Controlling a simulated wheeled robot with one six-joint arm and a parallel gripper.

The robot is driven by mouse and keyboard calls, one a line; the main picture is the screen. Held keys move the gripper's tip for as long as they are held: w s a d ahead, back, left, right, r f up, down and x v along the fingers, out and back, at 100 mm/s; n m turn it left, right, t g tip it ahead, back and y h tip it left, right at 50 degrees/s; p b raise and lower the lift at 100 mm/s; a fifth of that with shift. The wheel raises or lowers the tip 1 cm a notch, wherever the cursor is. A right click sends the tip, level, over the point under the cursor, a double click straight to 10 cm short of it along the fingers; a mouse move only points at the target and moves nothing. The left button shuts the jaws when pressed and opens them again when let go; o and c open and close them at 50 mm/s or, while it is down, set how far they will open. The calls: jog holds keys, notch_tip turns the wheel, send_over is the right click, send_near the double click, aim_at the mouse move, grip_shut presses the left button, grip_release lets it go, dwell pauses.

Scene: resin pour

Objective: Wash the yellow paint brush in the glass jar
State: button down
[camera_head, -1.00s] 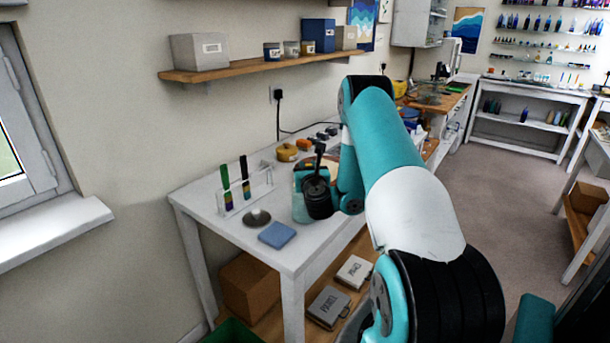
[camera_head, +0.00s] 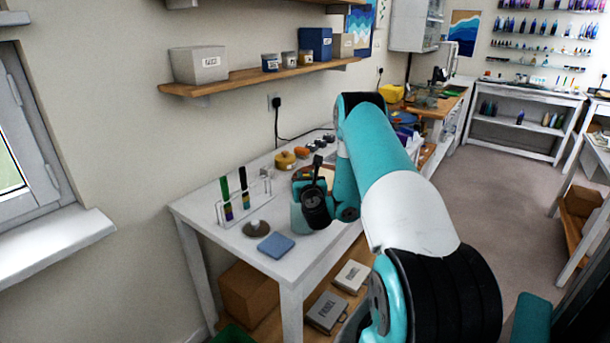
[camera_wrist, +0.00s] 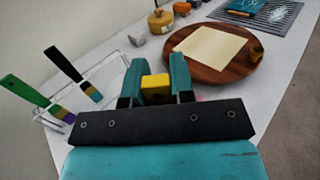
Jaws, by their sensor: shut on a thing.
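In the wrist view my gripper (camera_wrist: 155,75) is shut on a yellow block-like piece, seen end-on, which I take as the handle of the yellow paint brush (camera_wrist: 156,88). The brush's bristles are hidden below the gripper. In the head view my wrist covers the gripper and the brush. A pale teal, see-through shape beside my wrist, over the white table, looks like the glass jar (camera_head: 298,218); it is mostly covered. I cannot tell whether the bristles are inside it.
A clear rack (camera_head: 243,205) holds a green and a black brush at left. A blue pad (camera_head: 276,245) and a round grey piece (camera_head: 257,228) lie near the table's front. A round wooden board (camera_wrist: 205,73) and a yellow pot (camera_head: 285,160) stand farther back.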

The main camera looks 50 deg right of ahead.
jog(key=w+a+p, duration=0.1)
jog(key=p, duration=0.3)
jog(key=shift+w+a, duration=0.15)
jog(key=shift+a, duration=0.05)
jog(key=shift+f, duration=0.1)
jog(key=b, duration=0.2)
jog(key=shift+a+f+b, duration=0.15)
jog(key=shift+f+b, duration=0.05)
jog(key=shift+b, duration=0.1)
jog(key=s+b, duration=0.1)
jog(key=b, duration=0.3)
jog(key=shift+a+r, duration=0.1)
jog(key=shift+a, duration=0.3)
jog(key=shift+s+a+r+b, duration=0.1)
jog(key=shift+s+b, duration=0.05)
jog(key=shift+b, duration=0.3)
